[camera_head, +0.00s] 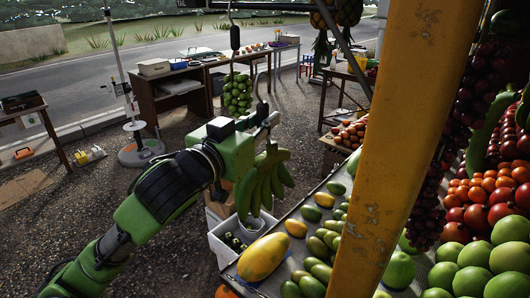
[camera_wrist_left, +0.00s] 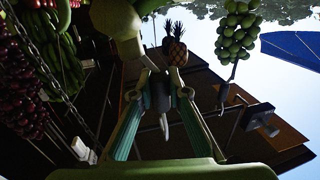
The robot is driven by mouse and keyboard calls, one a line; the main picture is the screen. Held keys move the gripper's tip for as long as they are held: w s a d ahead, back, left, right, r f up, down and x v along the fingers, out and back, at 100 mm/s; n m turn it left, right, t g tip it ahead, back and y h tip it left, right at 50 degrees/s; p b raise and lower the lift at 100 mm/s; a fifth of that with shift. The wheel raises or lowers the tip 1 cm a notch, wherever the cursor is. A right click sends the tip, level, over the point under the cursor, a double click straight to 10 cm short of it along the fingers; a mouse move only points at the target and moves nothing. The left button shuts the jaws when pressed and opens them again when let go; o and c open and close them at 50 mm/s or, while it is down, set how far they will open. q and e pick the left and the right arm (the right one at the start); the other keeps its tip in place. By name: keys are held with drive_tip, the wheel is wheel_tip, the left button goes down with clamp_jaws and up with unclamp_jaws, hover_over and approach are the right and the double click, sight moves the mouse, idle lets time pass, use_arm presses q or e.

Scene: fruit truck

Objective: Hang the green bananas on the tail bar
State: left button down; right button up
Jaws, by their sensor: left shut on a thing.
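A bunch of green bananas (camera_head: 265,182) hangs below my left gripper (camera_head: 265,125) in the head view, tips pointing down. In the left wrist view, the fingers of my left gripper (camera_wrist_left: 160,92) converge near the middle; I cannot clearly make out the held stem there. The bunch is in the air, left of the yellow post (camera_head: 402,130) and above the edge of the fruit display. I cannot tell for sure which bar is the tail bar. My right gripper is not in view.
A green grape bunch (camera_head: 237,93) hangs from a hook (camera_head: 235,38) behind my gripper. A white crate (camera_head: 222,249) with bottles stands below the bananas. Mangoes and a yellow papaya (camera_head: 263,257) lie at the lower right. Pineapples (camera_wrist_left: 177,48) hang ahead in the wrist view.

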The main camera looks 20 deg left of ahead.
use_arm(q)
drive_tip(key=s+a+r+y+p, duration=0.1)
drive_tip(key=s+a+r+p, duration=0.1)
drive_tip(key=r, duration=0.5)
drive_tip(key=s+a+r+p, duration=0.1)
drive_tip(key=a+r, duration=0.1)
drive_tip(key=r, duration=0.6)
drive_tip(key=w+d+f, duration=0.1)
drive_tip(key=w+d, duration=0.1)
drive_tip(key=w, duration=0.5)
drive_tip(key=w+d+f, duration=0.1)
drive_tip(key=w+d, duration=0.2)
drive_tip(key=w, duration=0.4)
drive_tip(key=shift+w+d+n, duration=0.25)
drive_tip(key=shift+w+n, duration=0.05)
idle(0.7)
drive_tip(key=shift+f, duration=0.15)
